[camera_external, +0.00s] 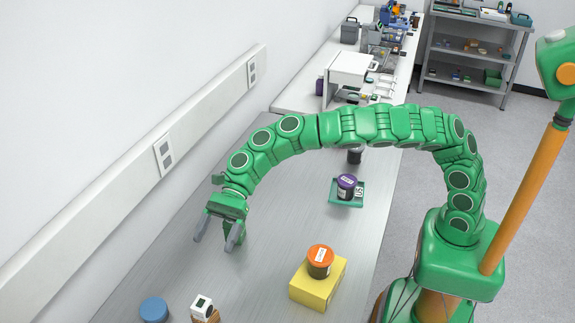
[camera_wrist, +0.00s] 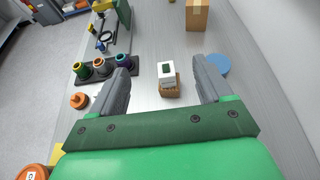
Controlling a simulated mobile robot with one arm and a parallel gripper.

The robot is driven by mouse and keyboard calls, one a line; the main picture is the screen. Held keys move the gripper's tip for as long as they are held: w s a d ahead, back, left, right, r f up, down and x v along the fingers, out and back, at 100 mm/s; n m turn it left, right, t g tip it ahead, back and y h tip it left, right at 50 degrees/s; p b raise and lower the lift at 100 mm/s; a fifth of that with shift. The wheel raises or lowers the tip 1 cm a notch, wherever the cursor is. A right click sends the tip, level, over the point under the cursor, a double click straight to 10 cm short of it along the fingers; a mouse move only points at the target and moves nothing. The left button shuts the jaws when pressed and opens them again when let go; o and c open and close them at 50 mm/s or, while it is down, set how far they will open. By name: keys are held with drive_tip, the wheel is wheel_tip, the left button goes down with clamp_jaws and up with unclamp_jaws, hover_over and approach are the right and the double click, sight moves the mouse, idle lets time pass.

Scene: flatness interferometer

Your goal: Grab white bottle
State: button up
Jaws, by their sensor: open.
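A small white boxy item with a dark front panel (camera_external: 201,303) sits on a brown block (camera_external: 208,317) at the bottom edge of the external view. In the wrist view the white item (camera_wrist: 167,70) sits on its brown block (camera_wrist: 171,92), between my fingers in the picture. It looks square; I cannot tell whether it is the white bottle, and no other clear white bottle shows. My gripper (camera_external: 214,245) is open and empty, above the grey bench, apart from the white item. Its two grey fingers also show in the wrist view (camera_wrist: 160,62).
A blue round lid (camera_external: 154,310) is left of the white item. A yellow block (camera_external: 303,291) bears an orange-topped jar (camera_external: 320,258). A green tray (camera_external: 338,201) holds a purple-topped jar (camera_external: 346,184). A dark rack (camera_wrist: 84,82) bears coloured spools. The wall is at left.

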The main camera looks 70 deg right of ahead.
drive_tip(key=w+d+m+t, duration=0.1)
drive_tip(key=w+d+m, duration=0.1)
drive_tip(key=d, duration=0.4)
drive_tip(key=w+d+f+m+t+h, duration=0.1)
drive_tip(key=w+d+t, duration=0.1)
drive_tip(key=d, duration=0.4)
drive_tip(key=w+d+m+t, duration=0.1)
drive_tip(key=w+d+m, duration=0.1)
drive_tip(key=w+d, duration=0.2)
drive_tip(key=shift+w+d+f+m+t, duration=0.1)
drive_tip(key=shift+d+f+m+t, duration=0.1)
drive_tip(key=shift+d, duration=0.25)
drive_tip(key=shift+w+d+f+m+t, duration=0.1)
drive_tip(key=shift+d+t, duration=0.1)
drive_tip(key=shift+d, duration=0.25)
drive_tip(key=w+d+m+t+h, duration=0.3)
drive_tip(key=d+m+t, duration=0.1)
drive_tip(key=d, duration=1.3)
drive_tip(key=s+d+r+m+t+h, duration=0.2)
drive_tip(key=d+m+h, duration=0.2)
drive_tip(key=d, duration=1.2)
drive_tip(key=s+d+r+m+t+h, duration=0.2)
drive_tip(key=s+d+m+t+h, duration=0.15)
drive_tip(key=d, duration=1.25)
drive_tip(key=shift+n+g, duration=0.25)
drive_tip(key=shift+g, duration=0.2)
drive_tip(key=f, duration=1.8)
drive_tip(key=shift+w+f, duration=0.4)
drive_tip(key=shift+d+x, duration=0.2)
drive_tip(key=shift+x, duration=3.65)
